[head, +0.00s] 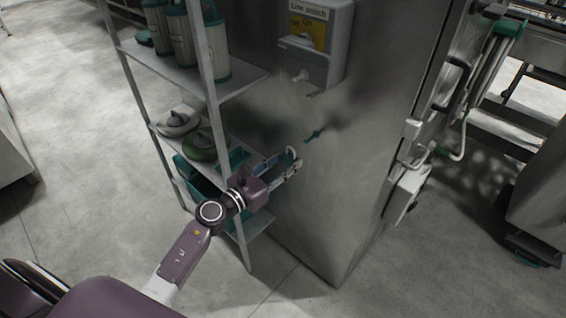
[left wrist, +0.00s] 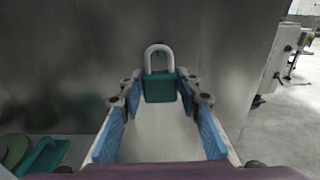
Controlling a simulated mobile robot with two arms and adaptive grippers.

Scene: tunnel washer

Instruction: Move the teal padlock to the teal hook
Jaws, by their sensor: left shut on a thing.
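The teal padlock (left wrist: 160,88) is upright between the fingertips of my left gripper (left wrist: 161,87), its pale shackle pointing up. In the head view my left gripper (head: 287,165) is shut on the padlock (head: 289,153), close to the steel cabinet's side. The gripper partly hides the padlock there. The teal hook (head: 314,135) sticks out of the cabinet side, above and right of the padlock and apart from it in the head view. In the left wrist view a small teal patch shows through the shackle, too dim to identify surely. My right gripper is not in view.
A metal shelf rack (head: 205,80) with canisters, green-lidded items and teal trays (head: 198,178) stands left, close to my left arm. Floor is clear at far left.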

